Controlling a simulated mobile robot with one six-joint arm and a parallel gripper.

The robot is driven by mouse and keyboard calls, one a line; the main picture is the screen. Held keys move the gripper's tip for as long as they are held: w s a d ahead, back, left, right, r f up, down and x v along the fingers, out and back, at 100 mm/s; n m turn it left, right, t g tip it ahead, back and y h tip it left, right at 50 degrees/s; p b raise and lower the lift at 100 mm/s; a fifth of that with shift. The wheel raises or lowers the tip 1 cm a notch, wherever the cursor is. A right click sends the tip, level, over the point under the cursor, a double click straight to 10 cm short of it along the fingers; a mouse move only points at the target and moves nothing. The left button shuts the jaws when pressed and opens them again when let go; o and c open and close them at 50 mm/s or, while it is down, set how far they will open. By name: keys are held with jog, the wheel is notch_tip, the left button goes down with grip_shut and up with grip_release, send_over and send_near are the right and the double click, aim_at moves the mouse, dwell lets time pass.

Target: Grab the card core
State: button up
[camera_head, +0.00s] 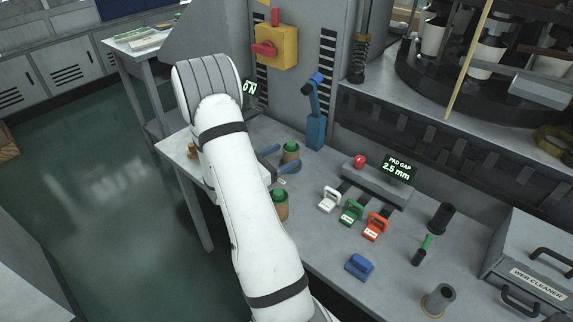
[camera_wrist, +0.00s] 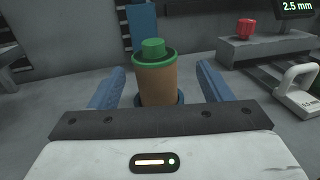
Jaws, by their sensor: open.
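A brown card core (camera_wrist: 157,82) with a green stepped top stands upright in the wrist view, its lower end in a dark round base. It also shows in the head view (camera_head: 291,154), near the back of the bench. My gripper (camera_head: 280,158) is open, with one blue finger on each side of this core. In the wrist view a gap shows on both sides, and no contact is visible. The core's foot is partly hidden by my gripper's body. A second brown cylinder with a green top (camera_head: 281,208) stands nearer the front, partly hidden by my arm.
A blue post (camera_head: 315,130) stands behind the core. To the right are a grey block with a red knob (camera_head: 360,161), a pad gap display (camera_head: 398,168), and white, green and orange handled gauges (camera_head: 352,211). A blue handled piece (camera_head: 359,266) lies in front.

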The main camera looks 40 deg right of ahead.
aim_at(297, 146)
jog(key=d, duration=0.6)
jog(key=shift+s+d+f, duration=0.1)
jog(key=shift+s+d, duration=0.05)
jog(key=shift+d, duration=0.1)
jog(key=c, duration=1.1)
